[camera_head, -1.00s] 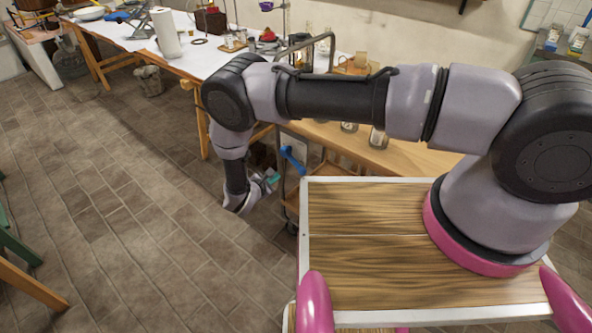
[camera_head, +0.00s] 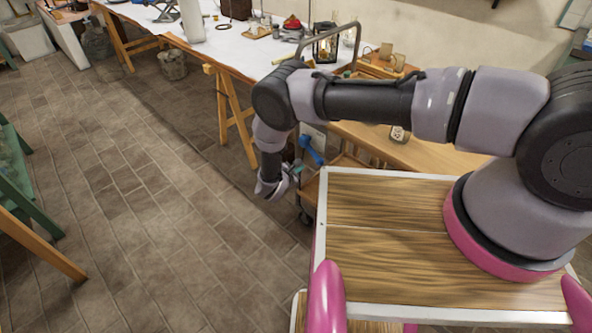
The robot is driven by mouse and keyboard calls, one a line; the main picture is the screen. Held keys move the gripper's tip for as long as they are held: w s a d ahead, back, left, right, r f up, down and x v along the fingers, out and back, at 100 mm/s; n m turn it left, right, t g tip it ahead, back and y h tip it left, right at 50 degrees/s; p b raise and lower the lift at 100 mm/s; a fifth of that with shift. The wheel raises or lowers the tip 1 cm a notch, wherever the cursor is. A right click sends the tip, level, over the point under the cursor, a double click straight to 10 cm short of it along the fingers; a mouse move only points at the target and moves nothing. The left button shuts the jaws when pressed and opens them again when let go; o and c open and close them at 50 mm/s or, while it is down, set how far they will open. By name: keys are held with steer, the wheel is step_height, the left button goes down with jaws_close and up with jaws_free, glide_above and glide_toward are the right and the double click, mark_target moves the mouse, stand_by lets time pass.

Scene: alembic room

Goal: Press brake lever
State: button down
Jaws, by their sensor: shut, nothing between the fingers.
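A blue lever-like part (camera_head: 312,150) shows on the near side of a wheeled cart (camera_head: 319,186), just left of my wooden top; I take it to be the brake lever. My gripper (camera_head: 292,172) hangs low in front of the cart, just left of and slightly below the blue part in the picture. It is shut and empty. The fingers are small and partly hidden by the wrist, and I cannot tell whether they touch the blue part or the cart.
A long white-topped table (camera_head: 236,48) with wooden trestles stands behind, with glassware and a lantern on it. A wooden bench (camera_head: 430,154) runs behind the cart. A bucket (camera_head: 173,65) stands on the floor. Green and wooden furniture (camera_head: 38,240) is at left. The tiled floor between is clear.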

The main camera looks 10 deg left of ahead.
mark_target(315, 155)
steer(key=w+d+r, duration=0.2)
steer(key=d, duration=0.1)
steer(key=shift+w+d, duration=0.1)
stand_by(0.4)
steer(key=shift+d+r+n+g+h, duration=0.3)
steer(key=shift+r+n, duration=0.1)
steer(key=shift+n, duration=0.1)
stand_by(0.6)
steer(key=shift+s+d+r+n+g+h, duration=0.2)
steer(key=shift+r+n+g+h, duration=0.25)
steer(key=shift+r+n, duration=0.15)
steer(key=shift+s+d+r+n+g+h, duration=0.1)
steer(key=shift+s+r+n+g+h, duration=0.1)
steer(key=shift+r+n+g+h, duration=0.3)
step_height(315, 155, up, 2)
steer(key=shift+r+n+g+h, duration=0.1)
steer(key=shift+n+g+h, duration=0.35)
steer(key=shift+n+h, duration=0.5)
steer(key=shift+r, duration=0.2)
steer(key=shift+a+r, duration=0.1)
steer(key=shift+r, duration=0.65)
